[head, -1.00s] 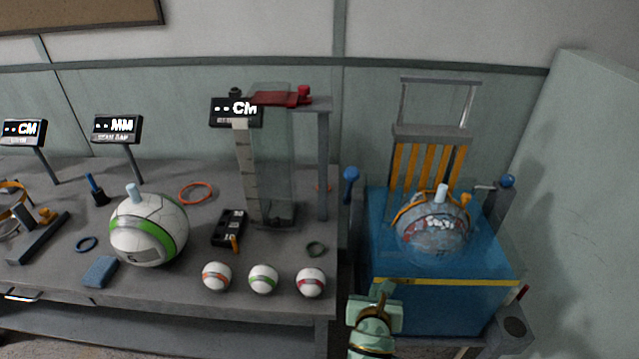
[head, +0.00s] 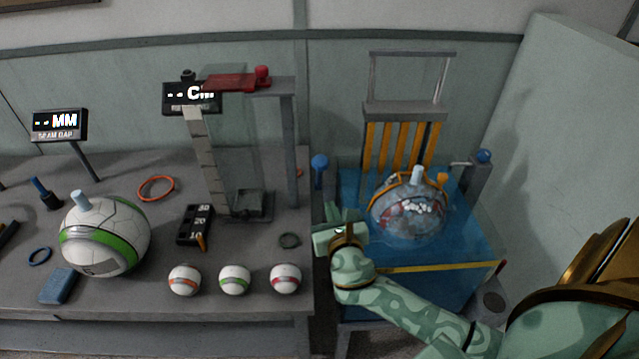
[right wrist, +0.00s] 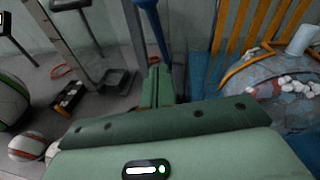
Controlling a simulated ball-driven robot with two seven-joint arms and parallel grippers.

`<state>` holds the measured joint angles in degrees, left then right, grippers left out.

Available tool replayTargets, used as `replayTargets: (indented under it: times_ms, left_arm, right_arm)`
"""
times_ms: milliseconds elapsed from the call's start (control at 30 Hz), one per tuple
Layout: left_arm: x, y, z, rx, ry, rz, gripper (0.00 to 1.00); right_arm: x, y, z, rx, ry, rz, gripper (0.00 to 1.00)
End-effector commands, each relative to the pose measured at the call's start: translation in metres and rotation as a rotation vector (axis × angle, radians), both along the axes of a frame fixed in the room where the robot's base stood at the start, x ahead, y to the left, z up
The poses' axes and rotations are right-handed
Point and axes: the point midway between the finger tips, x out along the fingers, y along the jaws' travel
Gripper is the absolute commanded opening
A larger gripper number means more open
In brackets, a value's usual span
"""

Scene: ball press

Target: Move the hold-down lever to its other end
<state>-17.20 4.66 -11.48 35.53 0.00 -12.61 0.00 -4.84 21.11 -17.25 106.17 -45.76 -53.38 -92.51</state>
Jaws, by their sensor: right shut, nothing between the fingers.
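A lever with a blue knob (head: 320,163) stands upright at the left side of the blue press tank (head: 465,220). Another blue knob (head: 483,156) sits at the tank's right back, beside a thin horizontal bar. No label shows which one is the hold-down lever. My right gripper (head: 337,213) is shut and empty at the tank's left front corner, just below and in front of the left lever. In the right wrist view, the shut fingers (right wrist: 158,88) point at the lever's blue shaft (right wrist: 160,30); contact cannot be told. My left gripper is out of view.
A worn ball (head: 410,212) sits in the tank under a frame with orange bars (head: 402,150). The grey table (head: 240,310) at left holds a large green-banded ball (head: 105,235), small balls (head: 234,280) and a tall clear gauge (head: 235,150).

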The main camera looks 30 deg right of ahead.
Motion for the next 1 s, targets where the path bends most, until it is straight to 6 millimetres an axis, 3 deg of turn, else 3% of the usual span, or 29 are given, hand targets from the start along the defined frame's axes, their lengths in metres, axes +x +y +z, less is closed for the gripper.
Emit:
replayTargets:
  times_ms: [200, 400, 1000]
  left_arm:
    - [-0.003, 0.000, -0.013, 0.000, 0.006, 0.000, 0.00]
    - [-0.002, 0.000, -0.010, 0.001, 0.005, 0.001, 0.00]
    - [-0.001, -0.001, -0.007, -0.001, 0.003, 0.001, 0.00]
  right_arm:
    - [0.043, -0.019, -0.009, -0.002, -0.001, -0.002, 0.00]
    - [0.065, -0.026, 0.010, -0.001, -0.001, -0.001, 0.00]
    - [0.074, -0.029, 0.018, 0.001, 0.005, 0.000, 0.00]
